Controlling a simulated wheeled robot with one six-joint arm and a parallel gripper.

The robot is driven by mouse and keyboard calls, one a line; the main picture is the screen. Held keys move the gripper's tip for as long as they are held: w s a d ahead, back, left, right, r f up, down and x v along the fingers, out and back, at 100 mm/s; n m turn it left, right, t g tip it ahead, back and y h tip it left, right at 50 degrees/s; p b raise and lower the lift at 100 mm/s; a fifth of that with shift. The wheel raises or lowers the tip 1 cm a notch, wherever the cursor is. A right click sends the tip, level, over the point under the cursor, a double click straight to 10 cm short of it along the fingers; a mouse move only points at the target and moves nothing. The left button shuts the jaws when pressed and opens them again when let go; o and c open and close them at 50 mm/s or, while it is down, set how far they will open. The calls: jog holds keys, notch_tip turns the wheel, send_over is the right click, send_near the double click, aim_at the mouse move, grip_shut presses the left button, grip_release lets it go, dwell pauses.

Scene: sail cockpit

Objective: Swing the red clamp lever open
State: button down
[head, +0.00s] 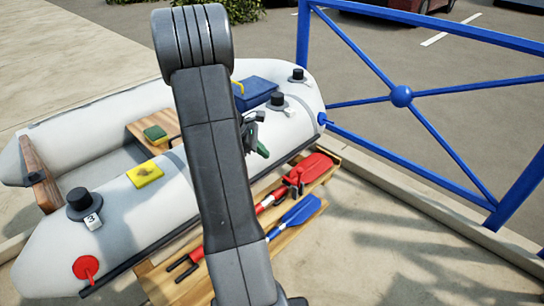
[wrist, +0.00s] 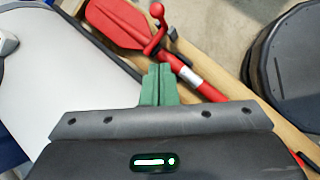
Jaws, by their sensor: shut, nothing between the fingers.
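The red clamp lever (wrist: 156,35) shows near the top of the wrist view, with a round red knob at its upper end. It sits at a dark clamp on the shaft of the red paddle (wrist: 118,22). In the head view the lever (head: 295,180) is small, just right of my arm. My gripper (wrist: 160,70) has green fingers pressed together with nothing between them. In the wrist picture the fingertips are just below the lever, apart from it. In the head view my gripper (head: 263,151) is partly hidden by my arm, above the boat's edge.
The grey inflatable boat (head: 140,220) lies left of the paddles. A blue paddle (head: 298,213) lies beside the red one on a wooden rack (head: 325,178). A blue railing (head: 400,96) stands at right. My arm hides part of the boat and rack.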

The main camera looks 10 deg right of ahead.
jog(key=d+b+x, duration=0.1)
jog(key=x, duration=0.4)
jog(key=d+r+b+x, duration=0.1)
jog(key=x, duration=0.5)
jog(key=shift+s+r+b, duration=0.2)
jog(key=shift+s+b, duration=0.05)
jog(key=shift+b, duration=0.15)
jog(key=shift+d, duration=0.15)
